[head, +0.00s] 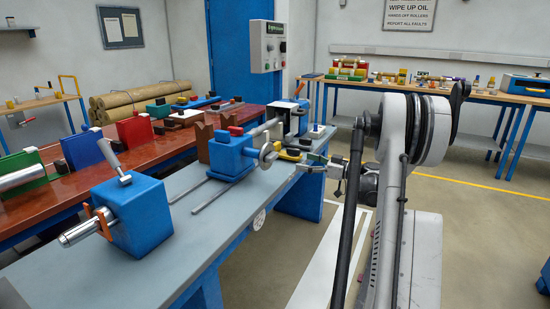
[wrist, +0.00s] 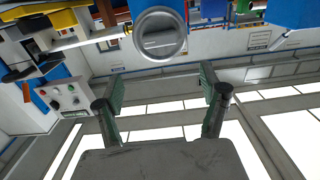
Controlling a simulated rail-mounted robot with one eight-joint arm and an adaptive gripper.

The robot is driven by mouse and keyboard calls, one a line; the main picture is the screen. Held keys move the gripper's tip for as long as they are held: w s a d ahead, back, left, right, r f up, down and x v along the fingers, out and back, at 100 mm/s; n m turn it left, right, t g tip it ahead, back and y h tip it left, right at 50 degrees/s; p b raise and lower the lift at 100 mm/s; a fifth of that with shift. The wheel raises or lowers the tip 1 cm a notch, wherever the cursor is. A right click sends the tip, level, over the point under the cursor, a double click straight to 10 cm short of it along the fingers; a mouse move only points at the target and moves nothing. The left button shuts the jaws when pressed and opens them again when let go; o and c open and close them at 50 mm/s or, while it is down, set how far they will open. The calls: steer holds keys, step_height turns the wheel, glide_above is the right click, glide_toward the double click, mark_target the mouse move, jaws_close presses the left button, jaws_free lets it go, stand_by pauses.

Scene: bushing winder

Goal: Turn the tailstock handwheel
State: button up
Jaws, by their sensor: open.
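The tailstock is a blue block (head: 232,155) on the grey bench in the head view. Its handwheel (head: 268,153) is a small grey disc on the right side of the block. In the wrist view the handwheel (wrist: 160,36) is a round grey rim with a bar across it, at top centre. My gripper (head: 299,165) is to the right of the handwheel in the head view, its fingertips small and partly hidden among nearby parts. In the wrist view my gripper (wrist: 163,88) is open, its two fingers apart with nothing between them. The handwheel appears beyond the fingertips, apart from them.
A blue block with a metal shaft and orange clamp (head: 131,215) stands at the bench's near end. Two rails (head: 212,193) run along the grey bench (head: 150,275). A control box (head: 269,47) is on a blue post behind. A red bench (head: 70,190) stands to the left.

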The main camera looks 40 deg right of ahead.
mark_target(276, 156)
steer(key=b+x, duration=0.2)
steer(key=x, duration=1.1)
steer(key=shift+w+r, duration=0.1)
steer(key=c, duration=1.2)
steer(key=shift+m, duration=0.4)
steer(key=m, duration=0.5)
steer(key=shift+w+d+m, duration=0.1)
steer(key=shift+d+m, duration=0.15)
steer(key=shift+m, duration=0.05)
steer(key=m, duration=0.5)
steer(key=shift+d+f+m, duration=0.15)
steer(key=shift+f+m, duration=0.15)
steer(key=shift+f, duration=0.05)
